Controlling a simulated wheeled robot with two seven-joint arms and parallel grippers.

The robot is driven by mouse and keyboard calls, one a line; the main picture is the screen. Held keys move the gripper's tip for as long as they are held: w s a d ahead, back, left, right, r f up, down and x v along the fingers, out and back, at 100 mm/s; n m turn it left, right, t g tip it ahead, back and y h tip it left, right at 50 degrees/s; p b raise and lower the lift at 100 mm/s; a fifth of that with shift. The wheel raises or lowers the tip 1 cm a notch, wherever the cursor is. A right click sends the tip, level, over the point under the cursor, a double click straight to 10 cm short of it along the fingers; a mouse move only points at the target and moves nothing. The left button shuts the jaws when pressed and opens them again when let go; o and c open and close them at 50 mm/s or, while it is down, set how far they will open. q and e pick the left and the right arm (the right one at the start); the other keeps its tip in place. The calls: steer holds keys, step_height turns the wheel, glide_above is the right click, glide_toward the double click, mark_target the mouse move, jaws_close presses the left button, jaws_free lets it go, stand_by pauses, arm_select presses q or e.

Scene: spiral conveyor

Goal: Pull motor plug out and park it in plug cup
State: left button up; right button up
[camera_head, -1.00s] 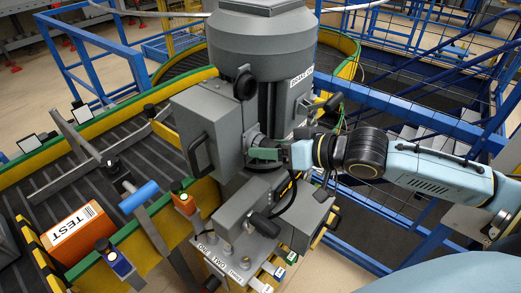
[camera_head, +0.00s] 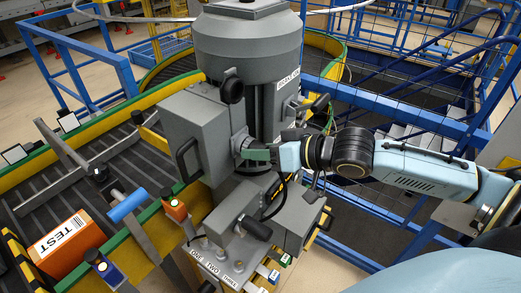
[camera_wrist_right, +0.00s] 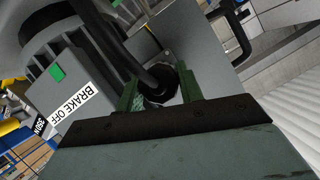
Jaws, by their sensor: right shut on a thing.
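The grey motor (camera_head: 247,45) stands upright in the middle, with a grey terminal box (camera_head: 190,128) on its left side. My right gripper (camera_head: 257,154) comes in from the right and is shut with green fingers on the motor plug by the box's right side. In the right wrist view the dark round plug (camera_wrist_right: 160,84) sits between the green fingertips, with a black cable running up from it. The fingers hide much of the plug, and I cannot tell how far it sits in its socket. I cannot make out the plug cup. My left gripper is not in view.
A panel labelled ONE TWO THREE (camera_head: 215,268) with a grey lever unit stands below the motor. An orange TEST box (camera_head: 67,246) lies on the conveyor at the left. A BRAKE OFF label (camera_wrist_right: 84,102) is close by in the wrist view. Blue railings (camera_head: 400,108) stand behind my right arm.

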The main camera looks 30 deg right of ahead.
steer(key=shift+s, duration=0.1)
steer(key=shift+s+d+p, duration=0.1)
steer(key=shift+s+p, duration=0.1)
steer(key=shift+p, duration=0.15)
steer(key=shift+s+d+p, duration=0.2)
steer(key=shift+s+p, duration=0.1)
steer(key=shift+s, duration=0.15)
steer(key=shift+s+d+p, duration=0.2)
steer(key=shift+s+p, duration=0.1)
steer(key=shift+s, duration=0.15)
steer(key=shift+s, duration=0.1)
steer(key=s+p, duration=0.1)
steer(key=s+d+p, duration=0.1)
steer(key=p, duration=0.1)
steer(key=s+p, duration=0.1)
steer(key=p, duration=0.1)
steer(key=shift+s+d, duration=0.3)
steer(key=shift+s, duration=0.05)
